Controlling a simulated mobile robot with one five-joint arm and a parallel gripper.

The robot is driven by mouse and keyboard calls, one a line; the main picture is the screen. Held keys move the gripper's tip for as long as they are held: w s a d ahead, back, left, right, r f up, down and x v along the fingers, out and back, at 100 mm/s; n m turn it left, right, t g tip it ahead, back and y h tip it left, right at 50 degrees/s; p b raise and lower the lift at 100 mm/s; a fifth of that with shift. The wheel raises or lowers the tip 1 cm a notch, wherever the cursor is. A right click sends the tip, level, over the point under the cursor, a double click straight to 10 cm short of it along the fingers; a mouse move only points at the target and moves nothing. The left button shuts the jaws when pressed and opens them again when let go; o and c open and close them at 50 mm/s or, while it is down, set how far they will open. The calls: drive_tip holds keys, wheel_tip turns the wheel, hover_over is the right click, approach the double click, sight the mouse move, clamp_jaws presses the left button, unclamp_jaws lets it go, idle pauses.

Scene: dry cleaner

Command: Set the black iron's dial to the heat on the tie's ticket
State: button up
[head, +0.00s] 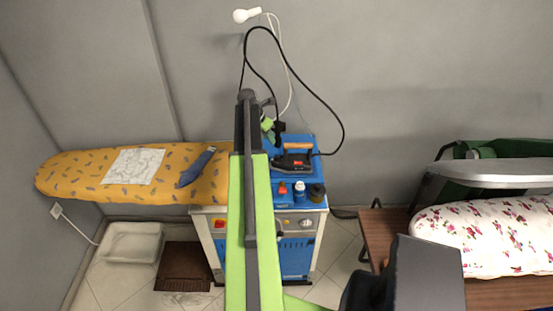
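The black iron (293,162) with a light wooden handle sits on the blue top of a steam station (296,256), right of my arm. Its dial cannot be made out at this size. A dark blue tie (196,168) lies folded on the yellow patterned ironing board (92,183), left of my arm. I cannot make out a ticket on it. My gripper (272,130) is above the back of the station, to the left of the iron and apart from it. It is small and partly hidden by my arm, so its opening cannot be told.
A white patterned cloth (134,167) lies on the board. A black cable (343,125) loops above the iron. A press with floral padding (480,235) is at right.

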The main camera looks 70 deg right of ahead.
sight(277, 156)
drive_tip(key=b+x, duration=1.2)
drive_tip(key=x, duration=0.3)
drive_tip(key=shift+w+a+f+b, duration=0.1)
drive_tip(key=shift+b, duration=0.25)
drive_tip(key=shift+c, duration=0.2)
clamp_jaws()
drive_tip(key=shift+a, duration=0.2)
drive_tip(key=shift+d, duration=0.15)
